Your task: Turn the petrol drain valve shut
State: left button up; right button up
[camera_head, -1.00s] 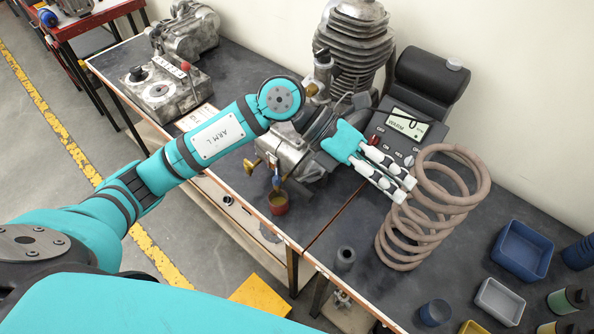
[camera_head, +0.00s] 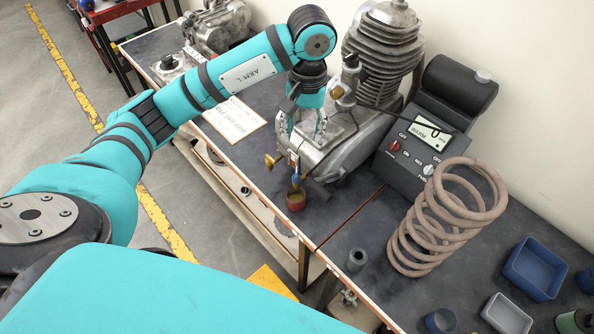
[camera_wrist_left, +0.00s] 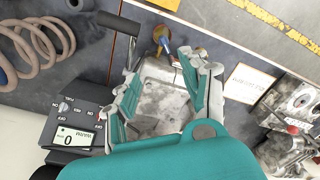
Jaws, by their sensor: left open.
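A brass valve (camera_head: 272,161) sticks out from the front of the grey metal engine block (camera_head: 340,145). A small blue lever (camera_head: 296,181) hangs close beside it, just above a red cup (camera_head: 296,201) of yellowish liquid. Brass (camera_wrist_left: 161,34) and blue (camera_wrist_left: 166,45) parts also show at the top of the left wrist view. Which way the valve is turned is too small to tell. My left gripper (camera_head: 305,138) points down over the block's front, open and empty, with its fingers spread. In the wrist view (camera_wrist_left: 160,66) the brass and blue parts lie just beyond its fingertips.
A white card (camera_head: 235,119) lies left of the block.

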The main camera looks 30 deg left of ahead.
pick_arm(q)
jog(key=p, duration=0.5)
send_near(297, 174)
notch_tip(297, 174, down, 9)
jog(key=shift+s+a+r, duration=0.1)
jog(key=shift+s+r, duration=0.05)
jog(key=shift+r, duration=0.05)
jog(key=shift+f, duration=0.6)
grip_shut()
